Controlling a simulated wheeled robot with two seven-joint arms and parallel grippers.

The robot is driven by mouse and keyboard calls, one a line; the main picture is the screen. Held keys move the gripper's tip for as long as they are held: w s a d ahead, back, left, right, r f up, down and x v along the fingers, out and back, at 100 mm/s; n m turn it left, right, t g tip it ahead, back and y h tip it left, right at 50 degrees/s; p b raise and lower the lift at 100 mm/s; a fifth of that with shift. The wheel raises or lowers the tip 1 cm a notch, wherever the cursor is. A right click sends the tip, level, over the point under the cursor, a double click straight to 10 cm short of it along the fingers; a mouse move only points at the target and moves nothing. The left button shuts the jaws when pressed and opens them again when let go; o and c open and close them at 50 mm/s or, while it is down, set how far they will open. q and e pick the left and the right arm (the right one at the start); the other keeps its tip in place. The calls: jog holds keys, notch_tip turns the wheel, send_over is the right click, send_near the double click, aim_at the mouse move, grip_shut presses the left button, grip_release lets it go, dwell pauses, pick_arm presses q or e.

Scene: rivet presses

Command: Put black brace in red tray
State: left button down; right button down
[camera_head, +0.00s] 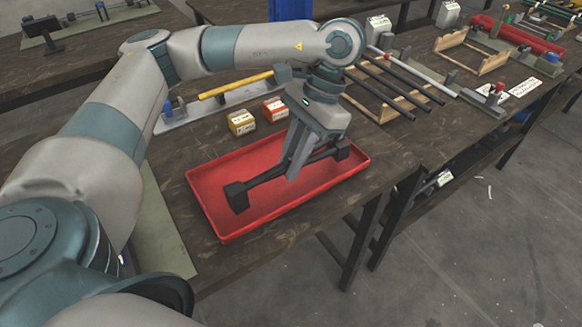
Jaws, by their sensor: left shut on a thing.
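The black brace (264,179) is a dark bar with a block at each end. It lies slanted across the red tray (216,212) in the head view, within the tray's outline. I cannot tell whether it touches the tray floor. My left gripper (293,173) points down over the tray and is shut on the brace near its middle. The fingers hide a short part of the bar. The tray sits on the dark wooden bench near its front edge. My right gripper is not in view.
A yellow box (241,122) and an orange box (276,108) stand just behind the tray. A yellow rod (236,85) lies on a fixture behind them. Black rods (394,88) rest on a wooden frame (375,109) to the right. Bare bench lies right of the tray.

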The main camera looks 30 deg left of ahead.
pick_arm(q)
jog(key=shift+f, duration=1.1)
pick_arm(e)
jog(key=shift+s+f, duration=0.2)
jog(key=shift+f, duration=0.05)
pick_arm(q)
jog(key=shift+f, duration=0.1)
jog(key=c, duration=1.7)
grip_release()
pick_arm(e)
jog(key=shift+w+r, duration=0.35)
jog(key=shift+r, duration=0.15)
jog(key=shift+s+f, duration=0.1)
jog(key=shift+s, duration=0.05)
